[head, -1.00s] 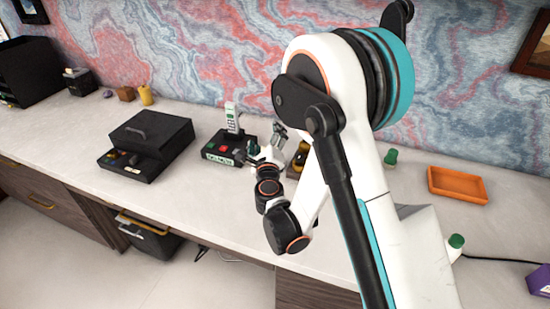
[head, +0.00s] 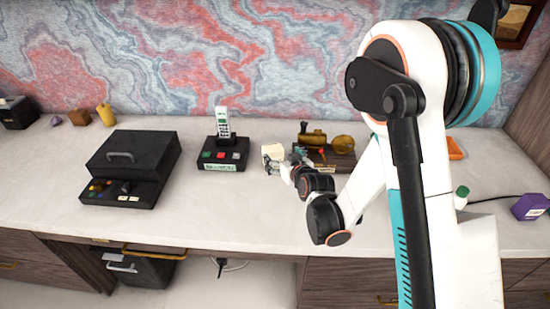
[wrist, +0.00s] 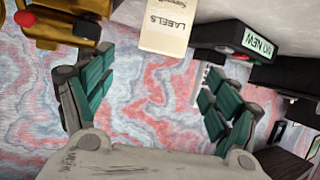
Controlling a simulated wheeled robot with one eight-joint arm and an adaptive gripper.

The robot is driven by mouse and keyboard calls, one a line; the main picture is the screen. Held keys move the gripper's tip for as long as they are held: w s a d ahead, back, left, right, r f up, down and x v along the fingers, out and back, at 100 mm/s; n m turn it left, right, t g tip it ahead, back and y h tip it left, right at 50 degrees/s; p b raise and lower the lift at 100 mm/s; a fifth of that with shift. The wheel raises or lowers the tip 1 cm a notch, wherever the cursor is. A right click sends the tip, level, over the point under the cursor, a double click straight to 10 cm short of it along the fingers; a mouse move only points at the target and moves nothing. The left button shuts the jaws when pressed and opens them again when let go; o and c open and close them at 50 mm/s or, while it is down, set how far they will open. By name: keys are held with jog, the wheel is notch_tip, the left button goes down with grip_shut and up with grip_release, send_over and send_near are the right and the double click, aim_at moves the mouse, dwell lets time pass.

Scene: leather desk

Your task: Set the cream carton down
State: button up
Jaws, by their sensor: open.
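The cream carton (head: 273,152) stands on the pale desk, right of the phone dock, in the head view. In the wrist view, which looks upside down, the carton (wrist: 165,28) shows at the top middle with the word LABELS on it. My gripper (head: 279,166) is close in front of the carton in the head view and partly covers its lower part. In the wrist view my gripper (wrist: 155,88) has its green-padded fingers spread wide and nothing between them. The carton appears beyond the fingers, apart from both.
The phone dock (head: 222,154) is left of the carton, and a wooden stand with brass parts (head: 325,158) is close on its right. A black cash box (head: 135,155) sits farther left. Bare desk lies in front of the dock.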

aim_at(275, 151)
jog(key=b+x, duration=0.1)
jog(key=x, duration=0.5)
jog(key=shift+w+a+f+b, duration=0.1)
jog(key=shift+w+a+b, duration=0.05)
jog(key=shift+b, duration=0.2)
jog(key=b+x, duration=0.2)
jog(key=x, duration=0.3)
jog(key=shift+f, duration=0.15)
jog(key=c, duration=1.3)
